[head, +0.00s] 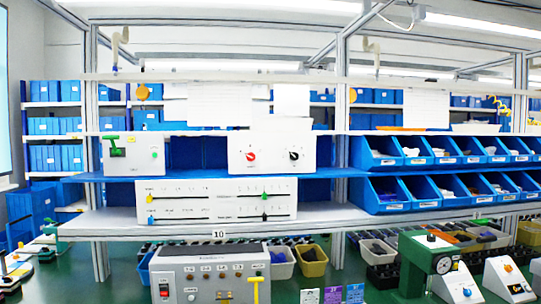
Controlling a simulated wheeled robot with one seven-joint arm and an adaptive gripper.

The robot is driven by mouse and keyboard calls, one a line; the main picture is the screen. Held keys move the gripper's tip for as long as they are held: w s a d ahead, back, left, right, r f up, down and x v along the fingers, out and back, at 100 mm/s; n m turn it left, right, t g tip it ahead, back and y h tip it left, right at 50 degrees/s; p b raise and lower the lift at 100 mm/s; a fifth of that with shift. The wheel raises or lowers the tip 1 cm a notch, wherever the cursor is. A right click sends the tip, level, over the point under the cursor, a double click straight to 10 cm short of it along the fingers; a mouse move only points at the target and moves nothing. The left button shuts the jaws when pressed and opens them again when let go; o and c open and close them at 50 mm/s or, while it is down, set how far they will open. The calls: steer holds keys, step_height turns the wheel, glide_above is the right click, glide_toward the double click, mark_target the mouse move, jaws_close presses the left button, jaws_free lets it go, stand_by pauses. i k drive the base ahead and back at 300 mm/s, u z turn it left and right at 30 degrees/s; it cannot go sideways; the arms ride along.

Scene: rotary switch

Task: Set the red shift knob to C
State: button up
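The red knob (250,156) is on the left half of the front face of a white box (272,170) in the head view. The box stands on the blue upper shelf, near the middle. A black knob (294,155) is on the right half of the same face. Small marks surround both knobs. They are too small to read, so I cannot tell which letter the red knob points to. My gripper is not in this view, and nothing is seen touching the red knob.
Left of the box stands a panel with a green handle (116,147). Below is a panel with several sliders (216,205). Blue bins (400,197) fill the right shelves. A grey control box (205,258) and a green press-like device (424,265) stand in front.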

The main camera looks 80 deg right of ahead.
mark_target(250, 157)
steer(key=z, duration=2.8)
